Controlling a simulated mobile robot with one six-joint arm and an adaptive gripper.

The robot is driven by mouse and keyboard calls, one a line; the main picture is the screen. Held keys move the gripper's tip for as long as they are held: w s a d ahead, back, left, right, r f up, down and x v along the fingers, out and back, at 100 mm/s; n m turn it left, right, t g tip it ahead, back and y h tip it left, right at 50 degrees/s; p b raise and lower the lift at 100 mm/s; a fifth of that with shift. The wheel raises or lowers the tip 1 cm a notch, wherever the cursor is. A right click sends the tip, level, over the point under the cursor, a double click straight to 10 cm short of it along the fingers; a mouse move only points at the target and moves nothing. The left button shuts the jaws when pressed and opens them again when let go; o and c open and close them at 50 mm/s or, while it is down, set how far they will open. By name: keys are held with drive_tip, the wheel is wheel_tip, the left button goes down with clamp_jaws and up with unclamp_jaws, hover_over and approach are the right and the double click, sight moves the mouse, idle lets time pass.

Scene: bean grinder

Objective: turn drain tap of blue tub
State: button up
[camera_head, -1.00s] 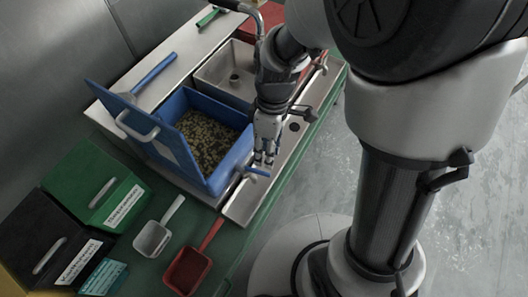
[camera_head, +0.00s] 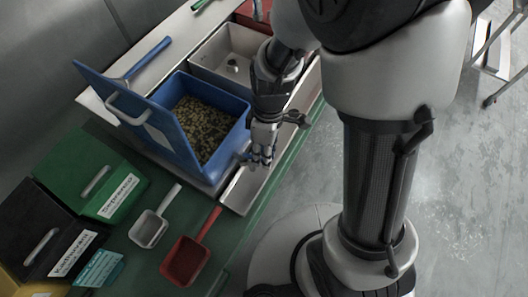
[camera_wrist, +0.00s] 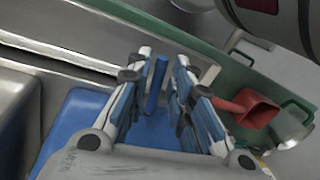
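The blue tub (camera_head: 188,150) stands on the bench with its lid (camera_head: 140,105) raised, and brown beans (camera_head: 200,125) lie inside. My gripper (camera_head: 261,164) is at the tub's front right side, pointing down, and covers most of the drain tap there. In the wrist view, the blue tap handle (camera_wrist: 159,75) stands between the two fingers of my gripper (camera_wrist: 163,62). The fingers are apart, with a gap visible beside the handle; contact is unclear. The tub also shows in the wrist view (camera_wrist: 75,120), below the fingers.
A white scoop (camera_head: 150,228) and a red scoop (camera_head: 187,262) lie on the green bench. Green (camera_head: 90,175) and black (camera_head: 45,235) bins stand left.

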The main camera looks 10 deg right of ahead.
clamp_jaws()
drive_tip(key=shift+w, duration=0.1)
idle(0.5)
drive_tip(key=shift+w+a+n+h+p, duration=0.1)
drive_tip(key=shift+w+n+h+p, duration=0.55)
drive_tip(key=shift+n, duration=1.15)
drive_tip(key=shift+w+a+n+p, duration=0.15)
drive_tip(key=shift+w+n+p, duration=0.25)
drive_tip(key=shift+w+n, duration=1.05)
drive_tip(key=shift+w+a+n+h+p, duration=0.1)
drive_tip(key=shift+w+n+h+p, duration=0.35)
drive_tip(key=shift+n, duration=1.7)
drive_tip(key=shift+o, duration=1.7)
unclamp_jaws()
